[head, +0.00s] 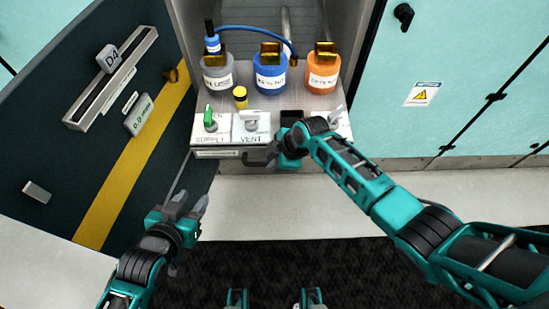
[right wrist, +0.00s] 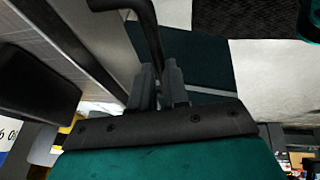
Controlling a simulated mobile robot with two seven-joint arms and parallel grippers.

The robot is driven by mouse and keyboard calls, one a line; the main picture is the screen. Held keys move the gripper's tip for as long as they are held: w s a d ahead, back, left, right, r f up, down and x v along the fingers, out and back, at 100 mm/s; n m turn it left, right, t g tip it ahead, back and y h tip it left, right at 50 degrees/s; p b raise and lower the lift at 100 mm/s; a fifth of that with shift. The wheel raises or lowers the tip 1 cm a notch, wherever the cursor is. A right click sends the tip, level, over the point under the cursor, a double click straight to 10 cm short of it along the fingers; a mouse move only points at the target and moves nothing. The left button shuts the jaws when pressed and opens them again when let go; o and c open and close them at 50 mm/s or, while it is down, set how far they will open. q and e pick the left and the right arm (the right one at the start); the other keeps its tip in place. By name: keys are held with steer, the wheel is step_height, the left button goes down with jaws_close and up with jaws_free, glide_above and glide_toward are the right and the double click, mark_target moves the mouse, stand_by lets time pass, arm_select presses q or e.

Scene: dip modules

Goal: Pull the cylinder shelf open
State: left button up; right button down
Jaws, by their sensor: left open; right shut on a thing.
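The cylinder shelf (head: 218,154) sits in the cabinet opening at the top middle of the head view. It bears a grey cylinder (head: 218,77), a blue cylinder (head: 270,77) and an orange cylinder (head: 322,77), all upright. My right gripper (head: 277,158) is at the shelf's front edge, shut on the dark shelf handle (head: 255,163). In the right wrist view, the fingers (right wrist: 158,88) close around the black handle bar (right wrist: 148,30). My arm hides part of the shelf's front right. My left gripper (head: 187,207) is open and empty, lower left, clear of the shelf.
A dark door (head: 70,150) with a yellow stripe stands open on the left. Teal cabinet panels (head: 440,90) are on the right. A blue hose (head: 255,29) runs above the cylinders. A small yellow-topped item (head: 240,97) and the SUPPLY and VENT valves are at the shelf front. The floor ahead is clear.

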arm_select(q)
steer(key=shift+s+r, duration=0.1)
steer(key=shift+s, duration=0.2)
arm_select(e)
steer(key=shift+s+f, duration=0.1)
steer(key=shift+s, duration=0.45)
steer(key=c, duration=1.2)
jaws_free()
arm_select(q)
steer(key=shift+s+a, duration=0.1)
arm_select(e)
steer(key=shift+o, duration=0.4)
steer(key=shift+w, duration=0.1)
steer(key=shift+r, duration=0.2)
arm_select(q)
step_height(320, 180, up, 2)
steer(key=p, duration=0.2)
steer(key=shift+r+p, duration=0.25)
steer(key=shift+p, duration=0.1)
arm_select(e)
steer(key=v, duration=1.2)
steer(key=shift+d+r, duration=0.15)
steer(key=shift+r, duration=0.15)
